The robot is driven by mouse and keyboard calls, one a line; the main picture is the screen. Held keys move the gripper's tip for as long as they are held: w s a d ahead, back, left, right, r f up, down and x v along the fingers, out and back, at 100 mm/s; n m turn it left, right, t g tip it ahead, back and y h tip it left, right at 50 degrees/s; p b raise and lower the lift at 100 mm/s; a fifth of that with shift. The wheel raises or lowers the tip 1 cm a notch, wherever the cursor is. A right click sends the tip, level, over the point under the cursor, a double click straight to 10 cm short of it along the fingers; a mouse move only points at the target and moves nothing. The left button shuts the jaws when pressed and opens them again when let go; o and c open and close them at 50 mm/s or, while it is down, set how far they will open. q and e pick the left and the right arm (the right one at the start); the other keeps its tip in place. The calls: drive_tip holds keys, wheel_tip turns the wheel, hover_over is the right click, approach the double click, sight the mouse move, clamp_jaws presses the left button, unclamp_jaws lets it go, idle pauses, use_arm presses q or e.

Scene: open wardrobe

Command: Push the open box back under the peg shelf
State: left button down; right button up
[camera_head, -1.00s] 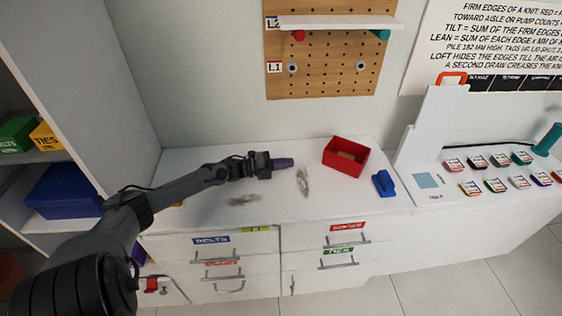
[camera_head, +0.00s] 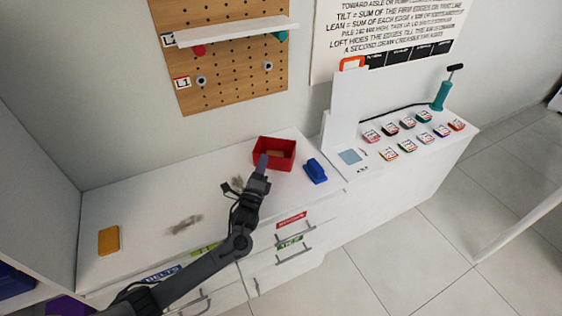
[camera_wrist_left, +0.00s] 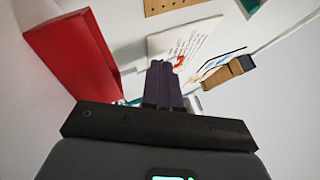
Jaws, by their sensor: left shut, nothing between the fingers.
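The open red box (camera_head: 285,163) stands upright on the white counter, with a tan item (camera_head: 274,153) inside. The peg shelf (camera_head: 235,32) is a white board on the wooden pegboard, above and left of the box in the head view. My left gripper (camera_head: 262,162) is shut and empty at the box's near side, its tip overlapping the front wall. In the left wrist view its dark purple fingers (camera_wrist_left: 163,70) are together, and the red box (camera_wrist_left: 75,50) is to their left. I cannot tell whether they touch it. My right gripper is not in view.
A blue object (camera_head: 315,170) sits close to the right of the box. Further right are a white upright panel (camera_head: 345,105), several small packets and a teal hand pump (camera_head: 440,95). An orange item (camera_head: 109,241) lies at the left. The counter behind the box is bare.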

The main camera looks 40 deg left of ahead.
sight(283, 159)
use_arm(q)
drive_tip(key=d+f+n+g, duration=0.1)
drive_tip(key=d+f+n, duration=0.1)
drive_tip(key=d, duration=0.1)
drive_tip(key=d+f+n+g+y+b, duration=0.1)
drive_tip(key=d+f+n+g, duration=0.1)
drive_tip(key=d, duration=0.2)
drive_tip(key=s+d+f+n+g+b, duration=0.1)
drive_tip(key=d+n, duration=0.1)
drive_tip(key=d, duration=0.2)
drive_tip(key=shift+d+f+g, duration=0.1)
drive_tip(key=shift+f+g, duration=0.3)
drive_tip(key=shift+d+f+b, duration=0.1)
drive_tip(key=shift+f+b, duration=0.15)
drive_tip(key=shift+b, duration=0.1)
drive_tip(key=shift+w+a, duration=0.2)
drive_tip(key=shift+w, duration=0.05)
drive_tip(key=b+x, duration=0.3)
drive_tip(key=x, duration=0.6)
drive_tip(key=shift+w+a+r+b, duration=0.1)
drive_tip(key=shift+a+b, duration=0.05)
drive_tip(key=shift+a, duration=0.4)
drive_tip(key=shift+w+a+b, duration=0.1)
drive_tip(key=shift+a+b, duration=0.05)
drive_tip(key=shift+a, duration=1.2)
drive_tip(key=shift+w, duration=0.1)
drive_tip(key=shift+a, duration=0.15)
